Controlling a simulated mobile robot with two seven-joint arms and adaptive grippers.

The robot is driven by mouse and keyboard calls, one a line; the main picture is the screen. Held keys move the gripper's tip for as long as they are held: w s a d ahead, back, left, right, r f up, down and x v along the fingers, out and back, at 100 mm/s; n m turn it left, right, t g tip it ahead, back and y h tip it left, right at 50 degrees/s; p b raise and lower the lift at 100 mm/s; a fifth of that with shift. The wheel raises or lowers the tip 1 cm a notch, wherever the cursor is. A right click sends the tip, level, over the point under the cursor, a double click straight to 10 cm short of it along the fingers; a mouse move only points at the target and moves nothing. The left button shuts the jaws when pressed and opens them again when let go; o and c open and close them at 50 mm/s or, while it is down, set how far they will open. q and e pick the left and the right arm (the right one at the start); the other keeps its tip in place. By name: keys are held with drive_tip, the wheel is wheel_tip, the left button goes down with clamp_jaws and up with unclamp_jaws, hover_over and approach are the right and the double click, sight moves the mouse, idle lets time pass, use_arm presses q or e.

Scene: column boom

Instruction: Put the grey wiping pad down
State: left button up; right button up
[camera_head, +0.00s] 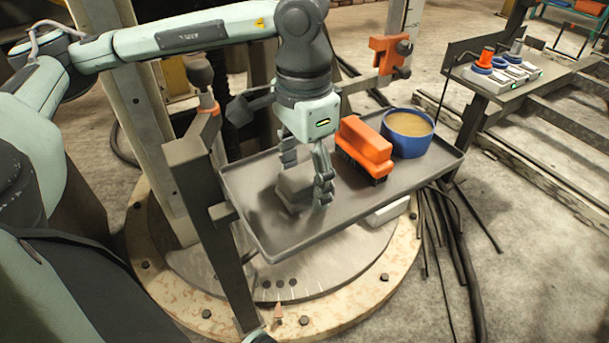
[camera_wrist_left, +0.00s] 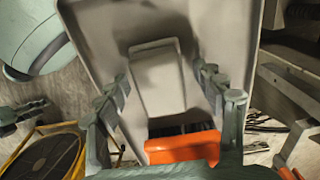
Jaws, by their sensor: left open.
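The grey wiping pad (camera_head: 294,190) rests on the left part of the grey metal tray (camera_head: 340,213). My left gripper (camera_head: 304,178) points down over the pad with its fingers spread, one on each side. In the left wrist view the pad (camera_wrist_left: 158,85) lies on the tray beyond the fingertips of my left gripper (camera_wrist_left: 165,90), and a gap shows between the fingers and the pad. The gripper holds nothing.
On the tray an orange brush (camera_head: 366,146) with dark bristles stands right of the gripper, beside a blue bowl (camera_head: 408,134) of tan contents. An orange clamp (camera_head: 390,55) rises behind. A control panel (camera_head: 500,72) stands at the right. The tray's front strip is clear.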

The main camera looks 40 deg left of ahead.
sight(304, 173)
use_arm(q)
drive_tip(key=shift+r, duration=0.7)
wheel_tip(304, 173, up, 11)
drive_tip(key=p, duration=0.1)
use_arm(e)
drive_tip(key=shift+s+d+f+g, duration=0.15)
drive_tip(key=shift+d+f+g, duration=0.1)
drive_tip(key=shift+f, duration=0.4)
drive_tip(key=shift+s+d+f+g, duration=0.15)
drive_tip(key=shift+d+f, duration=0.05)
drive_tip(key=shift+f, duration=0.4)
